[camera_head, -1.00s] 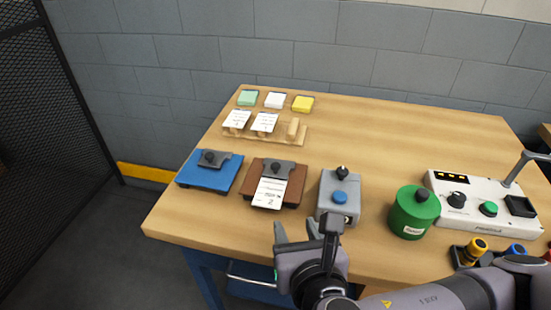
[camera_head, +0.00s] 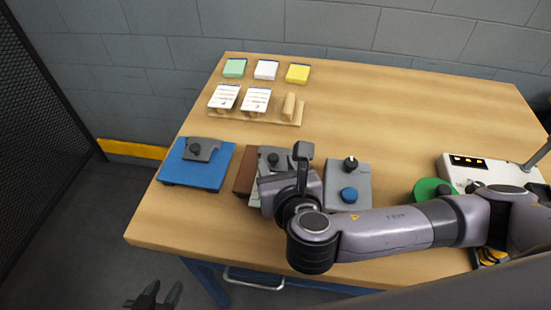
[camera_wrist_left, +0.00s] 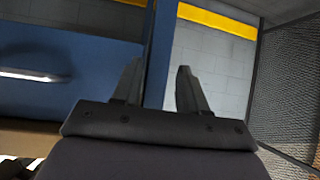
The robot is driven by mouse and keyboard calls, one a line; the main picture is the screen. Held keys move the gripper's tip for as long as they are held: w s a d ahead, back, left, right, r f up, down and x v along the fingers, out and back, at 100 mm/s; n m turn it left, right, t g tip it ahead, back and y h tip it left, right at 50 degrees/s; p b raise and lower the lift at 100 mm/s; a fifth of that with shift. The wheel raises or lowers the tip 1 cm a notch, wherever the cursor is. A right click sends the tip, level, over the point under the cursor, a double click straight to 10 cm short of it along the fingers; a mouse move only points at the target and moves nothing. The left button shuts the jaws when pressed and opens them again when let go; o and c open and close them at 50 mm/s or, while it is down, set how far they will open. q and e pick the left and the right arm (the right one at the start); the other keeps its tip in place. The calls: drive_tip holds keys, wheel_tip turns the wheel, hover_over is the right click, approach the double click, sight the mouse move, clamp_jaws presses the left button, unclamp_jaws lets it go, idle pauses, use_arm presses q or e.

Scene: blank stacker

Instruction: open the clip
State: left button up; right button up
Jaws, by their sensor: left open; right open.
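The brown board (camera_head: 245,172) lies on the table, mostly covered by my right gripper (camera_head: 287,165). Its grey clip (camera_head: 268,153) with a dark knob shows just behind the gripper. A sliver of its white card (camera_head: 254,192) shows beside the gripper. My right gripper is open over this board, close to the clip; contact cannot be told. The blue board (camera_head: 194,175) with a grey clip (camera_head: 203,149) and dark knob lies to the left. My left gripper (camera_head: 156,296) is open and empty below the table's front edge; its fingers also show in the left wrist view (camera_wrist_left: 157,88).
A grey box with a blue button (camera_head: 349,194) stands right of the brown board. A green round container (camera_head: 425,188) and white console (camera_head: 480,170) are further right. A wooden rack (camera_head: 288,112) holds cards behind, with coloured pads beyond it. The back right of the table is clear.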

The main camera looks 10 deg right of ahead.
sight(274, 158)
drive_tip(key=shift+x, duration=1.15)
clamp_jaws()
drive_tip(key=shift+r, duration=0.1)
